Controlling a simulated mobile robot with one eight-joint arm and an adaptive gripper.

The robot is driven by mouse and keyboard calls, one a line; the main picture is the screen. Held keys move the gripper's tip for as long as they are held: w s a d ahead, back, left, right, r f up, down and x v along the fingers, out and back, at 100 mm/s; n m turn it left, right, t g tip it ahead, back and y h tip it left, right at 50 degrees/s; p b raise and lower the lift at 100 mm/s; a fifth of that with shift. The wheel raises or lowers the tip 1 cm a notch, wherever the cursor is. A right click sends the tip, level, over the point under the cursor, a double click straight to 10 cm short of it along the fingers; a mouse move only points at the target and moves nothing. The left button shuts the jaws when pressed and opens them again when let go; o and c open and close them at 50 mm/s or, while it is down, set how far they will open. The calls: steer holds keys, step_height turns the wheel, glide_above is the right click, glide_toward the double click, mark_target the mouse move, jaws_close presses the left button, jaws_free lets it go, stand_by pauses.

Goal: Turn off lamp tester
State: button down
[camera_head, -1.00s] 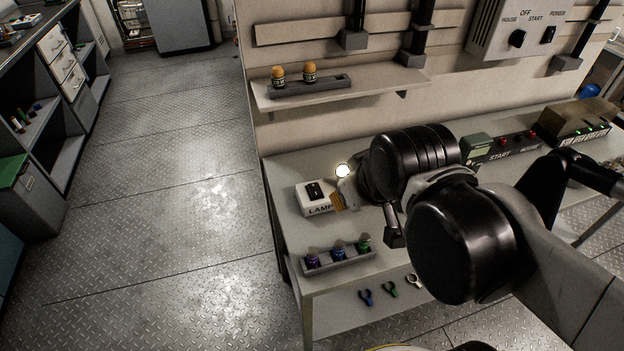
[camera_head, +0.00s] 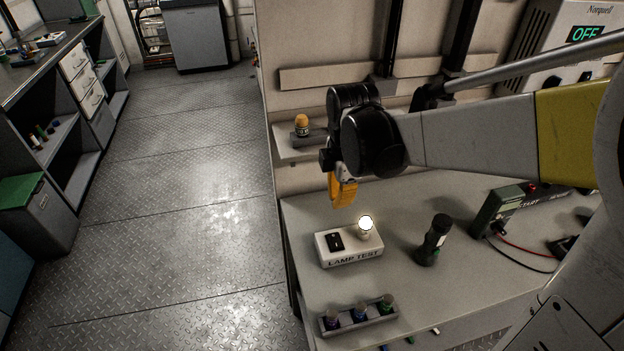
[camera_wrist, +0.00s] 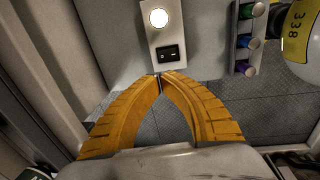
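The lamp tester (camera_head: 350,257) is a white box marked LAMP TEST on the bench, with a black rocker switch (camera_head: 334,241) and a round bulb (camera_head: 366,223) that is lit. In the wrist view the lamp tester (camera_wrist: 152,42) is at top centre, with its glowing bulb (camera_wrist: 158,18) above its switch (camera_wrist: 168,53). My gripper (camera_head: 341,204) has yellow fingers and hangs above the tester, apparently apart from it. In the wrist view the fingertips of my gripper (camera_wrist: 160,77) meet just below the switch end of the box, with nothing visible between them.
A black flashlight (camera_head: 434,240) stands right of the tester. A grey rack (camera_head: 359,315) with several coloured bulbs is at the bench front. A green meter (camera_head: 497,210) with cables is farther right. A shelf (camera_head: 290,153) is behind my arm.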

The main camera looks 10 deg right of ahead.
mark_target(332, 233)
steer(key=shift+f, duration=0.1)
steer(key=f+b, duration=0.2)
steer(key=f, duration=0.2)
steer(key=w+f+b, duration=0.1)
steer(key=f+b, duration=0.1)
steer(key=f, duration=0.3)
steer(key=f+b, duration=0.1)
steer(key=f, duration=0.3)
steer(key=shift+w+f+b, duration=0.3)
steer(key=shift+f+b, duration=0.05)
steer(key=shift+b, duration=0.05)
steer(key=shift+w+f+b, duration=0.15)
steer(key=shift+f+b, duration=0.35)
steer(key=shift+f, duration=0.1)
steer(key=shift+r, duration=0.3)
steer(key=shift+r+p, duration=0.7)
steer(key=shift+p, duration=0.1)
